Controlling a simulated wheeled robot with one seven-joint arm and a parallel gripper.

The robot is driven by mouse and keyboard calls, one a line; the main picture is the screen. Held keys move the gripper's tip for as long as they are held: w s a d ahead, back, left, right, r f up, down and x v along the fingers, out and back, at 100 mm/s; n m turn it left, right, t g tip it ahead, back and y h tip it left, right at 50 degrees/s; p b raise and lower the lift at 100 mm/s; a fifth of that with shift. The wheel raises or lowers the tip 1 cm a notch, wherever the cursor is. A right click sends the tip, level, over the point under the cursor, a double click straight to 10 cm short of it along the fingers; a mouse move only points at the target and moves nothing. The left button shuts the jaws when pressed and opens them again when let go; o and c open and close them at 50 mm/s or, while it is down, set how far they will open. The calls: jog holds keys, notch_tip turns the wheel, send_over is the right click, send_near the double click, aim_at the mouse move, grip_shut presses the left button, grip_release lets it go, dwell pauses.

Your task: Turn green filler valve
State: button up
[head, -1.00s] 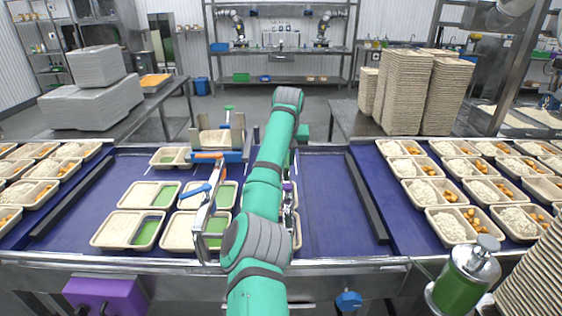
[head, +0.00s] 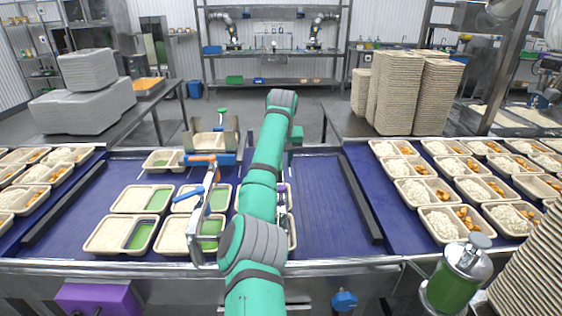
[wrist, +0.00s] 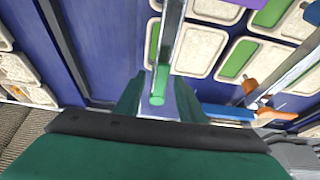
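In the wrist view, a light green round valve end (wrist: 157,99) lies between the two dark green fingers of my gripper (wrist: 159,102). The fingers stand apart on either side of it, and contact cannot be told. A metal bar (wrist: 172,38) of the filler runs up from there. In the head view, my arm hides this valve and my fingertips. The filler's metal frame (head: 203,205) stands over the trays left of my arm.
A blue filler part (wrist: 228,112) and an orange handle (wrist: 271,116) lie right of my gripper in the wrist view. Trays with green portions (head: 130,236) stand below the filler. The blue conveyor (head: 318,205) right of my arm is clear up to a dark rail (head: 360,196).

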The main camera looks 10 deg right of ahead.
jog(key=v, duration=1)
jog(key=shift+r, duration=0.35)
jog(key=shift+s, duration=0.15)
